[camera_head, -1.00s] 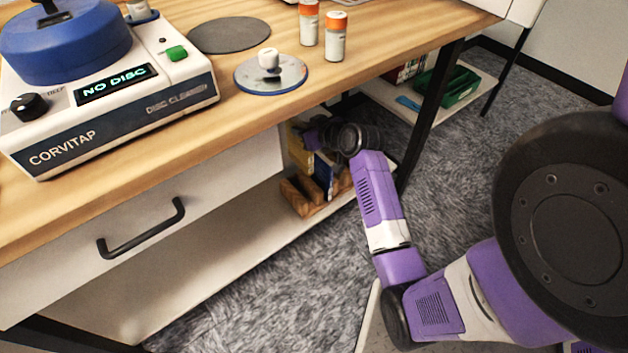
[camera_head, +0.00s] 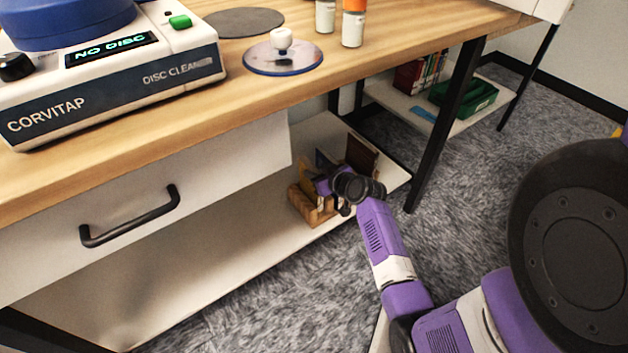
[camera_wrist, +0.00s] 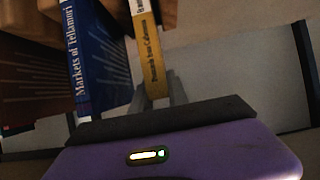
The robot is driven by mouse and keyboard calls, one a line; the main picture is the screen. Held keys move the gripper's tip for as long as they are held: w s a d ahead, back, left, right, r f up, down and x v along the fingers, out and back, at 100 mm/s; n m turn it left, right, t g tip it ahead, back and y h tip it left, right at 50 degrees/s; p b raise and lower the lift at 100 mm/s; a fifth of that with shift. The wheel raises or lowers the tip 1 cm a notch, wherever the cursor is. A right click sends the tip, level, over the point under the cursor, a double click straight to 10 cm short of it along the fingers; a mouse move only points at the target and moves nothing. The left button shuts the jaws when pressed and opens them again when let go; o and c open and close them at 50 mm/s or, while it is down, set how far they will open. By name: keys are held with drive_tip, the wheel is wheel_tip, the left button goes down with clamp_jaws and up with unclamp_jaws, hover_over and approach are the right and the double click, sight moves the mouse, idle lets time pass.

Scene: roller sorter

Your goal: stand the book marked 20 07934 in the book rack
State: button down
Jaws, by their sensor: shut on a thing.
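The wooden book rack (camera_head: 318,216) stands on the low white shelf under the table, with books in or against it. The yellow book also shows at the rack in the head view (camera_head: 306,172). Beside it in the wrist view, apart from the fingers, is a blue book (camera_wrist: 92,55) lettered "Markets of Tellamori". A dark brown book (camera_head: 362,154) stands at the right of the group. No mark 20 07934 is legible. My wrist hides part of the rack.
The white drawer (camera_head: 150,195) with a black handle hangs left of the rack, above the shelf (camera_head: 225,240). A black table leg (camera_head: 445,125) stands to the right. Farther back, a low shelf holds a green bin (camera_head: 465,95) and books. The left of the shelf is bare.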

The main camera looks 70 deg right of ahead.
drive_tip(key=shift+f, duration=1.1)
drive_tip(key=shift+b, duration=0.3)
drive_tip(key=shift+f, duration=0.15)
drive_tip(key=c, duration=1.3)
unclamp_jaws()
